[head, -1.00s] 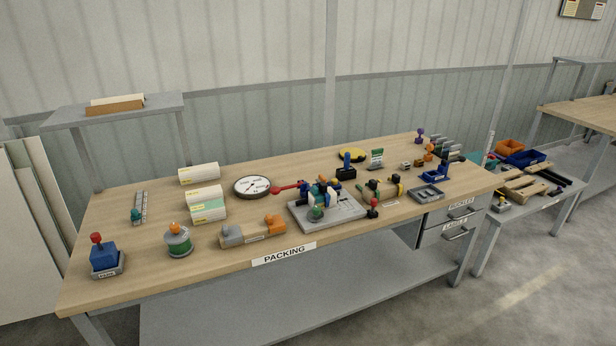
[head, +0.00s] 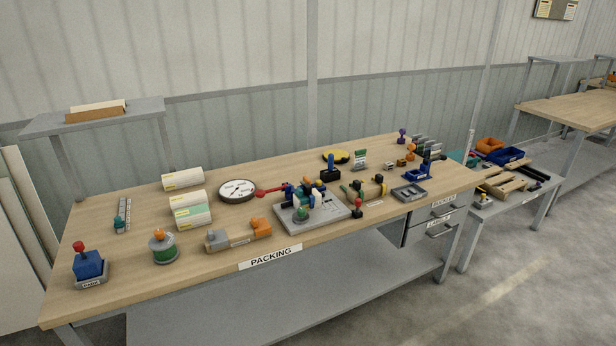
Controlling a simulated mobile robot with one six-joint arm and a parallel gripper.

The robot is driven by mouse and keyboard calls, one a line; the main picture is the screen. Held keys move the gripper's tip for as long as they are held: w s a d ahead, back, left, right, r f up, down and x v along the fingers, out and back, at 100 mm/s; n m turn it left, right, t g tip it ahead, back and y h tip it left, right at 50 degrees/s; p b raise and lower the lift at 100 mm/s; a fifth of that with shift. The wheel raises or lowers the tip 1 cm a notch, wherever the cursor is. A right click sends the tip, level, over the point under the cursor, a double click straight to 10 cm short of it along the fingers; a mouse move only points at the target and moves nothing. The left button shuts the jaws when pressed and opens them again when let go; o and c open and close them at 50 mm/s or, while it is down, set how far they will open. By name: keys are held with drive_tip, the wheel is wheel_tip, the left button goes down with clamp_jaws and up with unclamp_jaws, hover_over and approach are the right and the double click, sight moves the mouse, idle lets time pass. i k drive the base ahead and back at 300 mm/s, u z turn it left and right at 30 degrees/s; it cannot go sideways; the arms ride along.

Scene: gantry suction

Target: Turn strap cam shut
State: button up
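On the packing bench, a grey base plate (head: 325,217) carries a cluster of blue, orange and green parts (head: 312,195). A red lever (head: 270,190) points left from this cluster. Just right of it stand small fittings with green, yellow and black parts (head: 378,186), with a red-knobbed lever (head: 357,205) in front. None of these is clearly readable as the strap cam, and I cannot tell how far any cam is turned. My gripper is not in view.
White label rolls (head: 188,207), a round dial (head: 238,190), a green spool (head: 164,248) and a blue red-knobbed stamp (head: 88,265) stand on the left. A grey-orange fitting (head: 240,235) lies near the front edge. A lower side table (head: 520,205) stands right.

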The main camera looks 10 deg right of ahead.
sight(305, 179)
drive_tip(key=z, duration=0.05)
drive_tip(key=i, duration=0.95)
drive_tip(key=u, duration=0.05)
